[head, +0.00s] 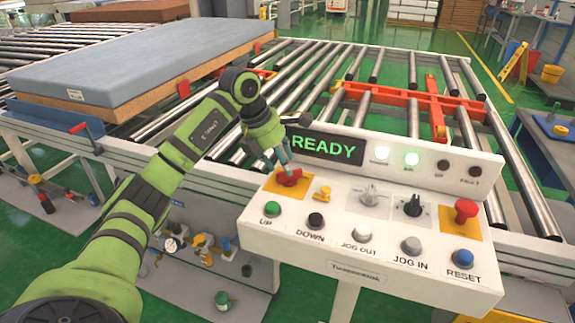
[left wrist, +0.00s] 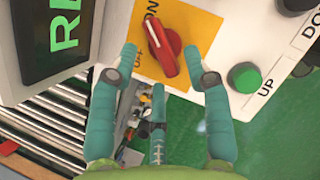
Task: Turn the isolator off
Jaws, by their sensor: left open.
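The isolator is a red rotary knob (head: 289,177) on a yellow plate at the left end of the white control panel (head: 330,235). It also shows in the left wrist view (left wrist: 163,47), its handle lying along the picture's height, slightly tilted. The handle's upper end is towards the "ON" lettering; a second label beside it is partly hidden. My left gripper (head: 279,160) is open at the knob. In the left wrist view its teal fingers (left wrist: 162,62) stand on both sides of the knob, with gaps visible. My right gripper is not in view.
A red emergency button (head: 465,211) is at the panel's right. A mattress (head: 140,60) lies on the left conveyor.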

